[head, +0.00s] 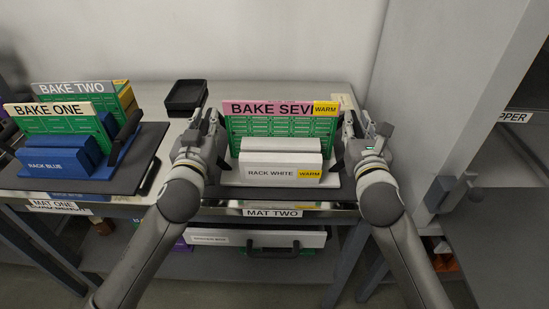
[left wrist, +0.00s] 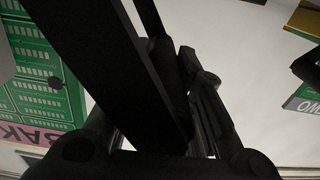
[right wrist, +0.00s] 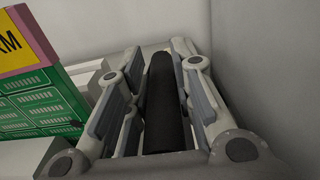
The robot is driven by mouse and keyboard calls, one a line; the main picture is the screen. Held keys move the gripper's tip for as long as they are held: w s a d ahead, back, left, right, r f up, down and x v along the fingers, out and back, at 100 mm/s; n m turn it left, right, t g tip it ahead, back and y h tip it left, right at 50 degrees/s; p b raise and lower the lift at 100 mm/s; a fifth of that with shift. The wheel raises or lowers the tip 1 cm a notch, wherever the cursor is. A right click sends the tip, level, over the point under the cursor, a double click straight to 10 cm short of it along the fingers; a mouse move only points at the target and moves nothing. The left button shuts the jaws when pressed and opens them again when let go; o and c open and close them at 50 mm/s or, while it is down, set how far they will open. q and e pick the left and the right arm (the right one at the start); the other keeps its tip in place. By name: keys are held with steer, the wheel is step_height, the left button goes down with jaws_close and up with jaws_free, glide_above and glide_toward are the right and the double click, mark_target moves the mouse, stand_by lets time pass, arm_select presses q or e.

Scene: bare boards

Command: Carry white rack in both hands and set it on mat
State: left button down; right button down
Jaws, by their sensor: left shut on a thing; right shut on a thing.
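The white rack (head: 270,165), labelled RACK WHITE with a yellow WARM tag, holds a green board with a pink BAKE SEVEN strip (head: 265,108). It is level over the dark mat (head: 230,192) above the MAT TWO label; I cannot tell whether it touches. My left gripper (head: 212,142) is shut on the rack's left black handle, which shows large in the left wrist view (left wrist: 115,70). My right gripper (head: 350,142) is shut on the right black handle, seen between the fingers in the right wrist view (right wrist: 161,100).
The blue rack (head: 60,163) with the BAKE ONE board stands on a dark mat at the left, with BAKE TWO (head: 75,89) behind. A small black tray (head: 186,96) lies at the back. A grey cabinet (head: 450,90) stands close on the right.

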arm_select(q)
steer(key=shift+a+f+b, duration=0.15)
steer(key=shift+f+b, duration=0.2)
steer(key=shift+f, duration=0.05)
arm_select(e)
steer(key=shift+d+f, duration=0.15)
steer(key=shift+f, duration=0.25)
arm_select(q)
steer(key=c, duration=1.5)
jaws_free()
arm_select(e)
steer(key=c, duration=1.5)
jaws_free()
arm_select(q)
steer(key=shift+o, duration=1.2)
steer(key=shift+r, duration=0.1)
arm_select(e)
steer(key=shift+o, duration=1.2)
steer(key=shift+r, duration=0.1)
arm_select(q)
steer(key=shift+s, duration=0.1)
steer(key=s, duration=1.1)
steer(key=shift+s, duration=0.35)
arm_select(e)
steer(key=shift+s, duration=0.1)
steer(key=s, duration=1.2)
arm_select(q)
steer(key=shift+s, duration=0.1)
